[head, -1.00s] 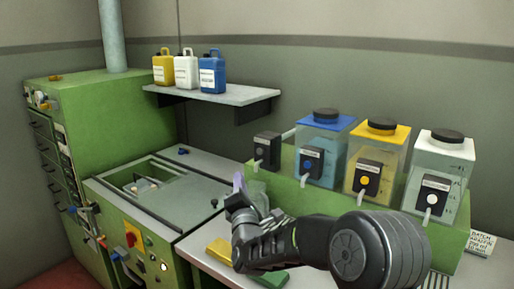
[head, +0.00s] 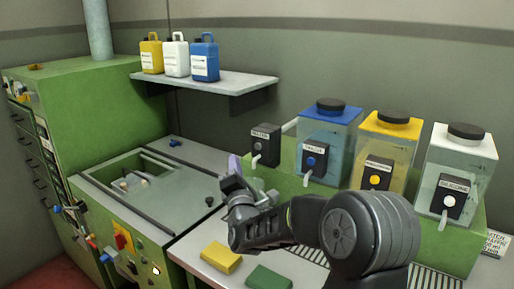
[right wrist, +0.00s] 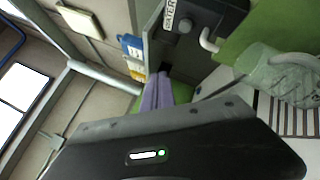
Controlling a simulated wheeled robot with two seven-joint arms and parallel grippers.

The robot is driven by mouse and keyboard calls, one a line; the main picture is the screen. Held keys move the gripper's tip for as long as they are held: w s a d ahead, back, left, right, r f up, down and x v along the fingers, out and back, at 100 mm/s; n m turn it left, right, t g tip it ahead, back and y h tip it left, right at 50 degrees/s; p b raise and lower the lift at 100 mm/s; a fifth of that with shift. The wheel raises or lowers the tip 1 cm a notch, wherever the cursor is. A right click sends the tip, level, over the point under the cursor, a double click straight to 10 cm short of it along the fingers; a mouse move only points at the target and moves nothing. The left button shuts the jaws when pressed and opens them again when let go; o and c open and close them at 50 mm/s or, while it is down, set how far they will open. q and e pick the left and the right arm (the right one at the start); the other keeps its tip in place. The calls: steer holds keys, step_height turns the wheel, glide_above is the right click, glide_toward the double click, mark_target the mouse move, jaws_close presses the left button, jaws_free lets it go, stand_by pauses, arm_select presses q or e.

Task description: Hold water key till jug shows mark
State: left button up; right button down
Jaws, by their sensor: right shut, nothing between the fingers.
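The water dispenser is a dark box (head: 266,145) at the left end of the dispenser row, with a pale spout. Its label and a dark round key (right wrist: 185,25) show in the right wrist view. A clear jug (right wrist: 285,78) stands below the spout in that view; its water level and mark cannot be read. In the head view the jug is mostly hidden behind my right arm. My right gripper (head: 234,164) is shut and empty, its pale purple fingers (right wrist: 158,92) left of the water box and apart from the key. My left gripper is out of view.
Blue (head: 328,145), yellow (head: 385,150) and white (head: 458,160) tanks stand to the right. A yellow block (head: 221,256) and a green block (head: 268,278) lie on the counter. A wall shelf (head: 215,83) holds three canisters. A green machine (head: 150,200) stands at left.

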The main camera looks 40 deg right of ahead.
mark_target(258, 146)
steer(key=w+d+b, duration=0.1)
steer(key=w+d, duration=0.1)
steer(key=d, duration=0.5)
steer(key=shift+w+d, duration=0.2)
steer(key=shift+d, duration=0.15)
steer(key=shift+d, duration=0.1)
stand_by(1.7)
steer(key=shift+w+d+b, duration=0.1)
steer(key=shift+d+b, duration=0.2)
steer(key=shift+w+d, duration=0.1)
steer(key=shift+d, duration=0.35)
stand_by(4.4)
